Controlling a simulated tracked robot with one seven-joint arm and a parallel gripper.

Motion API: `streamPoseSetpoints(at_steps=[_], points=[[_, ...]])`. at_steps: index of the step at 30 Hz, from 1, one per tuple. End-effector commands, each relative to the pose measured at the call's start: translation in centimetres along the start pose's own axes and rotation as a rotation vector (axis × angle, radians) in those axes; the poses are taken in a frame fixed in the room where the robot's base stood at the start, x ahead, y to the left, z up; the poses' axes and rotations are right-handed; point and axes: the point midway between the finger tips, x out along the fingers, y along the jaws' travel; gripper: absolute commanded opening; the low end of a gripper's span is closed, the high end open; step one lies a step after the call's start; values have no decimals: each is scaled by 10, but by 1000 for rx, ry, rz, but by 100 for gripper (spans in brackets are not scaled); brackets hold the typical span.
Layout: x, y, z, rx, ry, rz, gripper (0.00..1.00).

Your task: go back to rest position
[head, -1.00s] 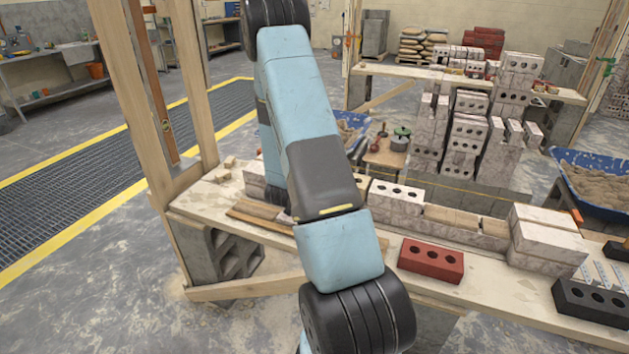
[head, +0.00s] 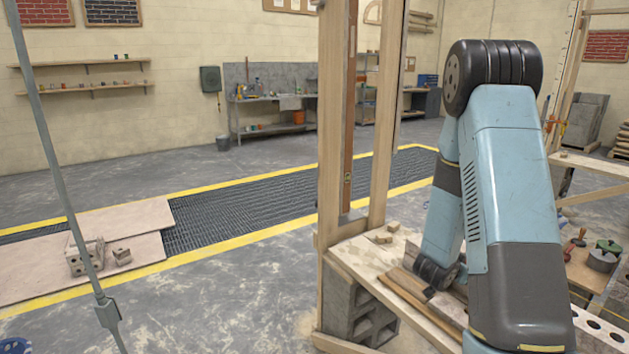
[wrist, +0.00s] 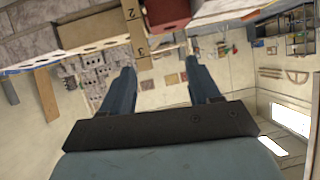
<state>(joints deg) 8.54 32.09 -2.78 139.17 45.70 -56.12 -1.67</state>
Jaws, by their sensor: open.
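In the wrist view my gripper (wrist: 158,67) is open. Its two fingers stand apart with nothing held between them. In the head view my arm fills the right side, bent at the black joint at the top; its far part comes down beside the plank bench (head: 348,252), and my gripper cannot be made out there. The wrist view looks tilted or upside down, with a red block (wrist: 167,12) and pale bricks (wrist: 88,27) close along its top edge.
A wooden post frame (head: 330,120) stands at the bench's left end, close to my arm. A dark pot (head: 603,258) shows right of my arm. A floor grating with yellow borders (head: 240,205) and open floor lie to the left. A grey pole (head: 60,160) crosses the far left.

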Motion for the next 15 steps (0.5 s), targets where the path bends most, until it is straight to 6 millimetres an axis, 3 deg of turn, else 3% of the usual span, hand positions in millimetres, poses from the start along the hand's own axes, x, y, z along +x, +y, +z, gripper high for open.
streamPoseSetpoints(at_steps=[6,15], points=[[-41,-41,-31,20,-111,-159,62],[-113,-79,-64,-22,-253,-364,62]])
